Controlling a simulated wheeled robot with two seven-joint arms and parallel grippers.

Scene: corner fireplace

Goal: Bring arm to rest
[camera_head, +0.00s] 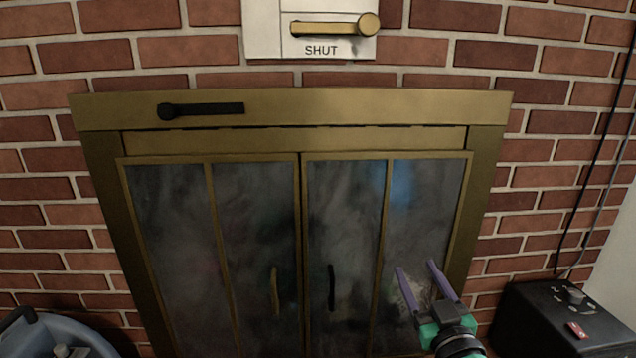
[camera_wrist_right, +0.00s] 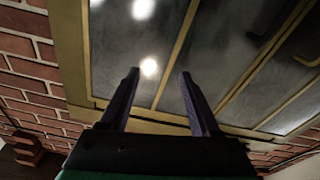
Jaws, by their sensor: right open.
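My right gripper (camera_head: 416,278) has purple fingers and a green and black body. It is in front of the lower right glass panel of the fireplace doors (camera_head: 342,240). Its two fingers are spread apart with nothing between them, and they also show in the right wrist view (camera_wrist_right: 158,78). I cannot tell how far the fingertips are from the glass. My left gripper is not in the head view.
The brass fireplace frame (camera_head: 300,108) has a black slider at its upper left. Above is a brass lever (camera_head: 330,27) over the word SHUT. A black box (camera_head: 562,318) with a knob stands at the lower right. A blue-grey tub (camera_head: 50,335) is at the lower left.

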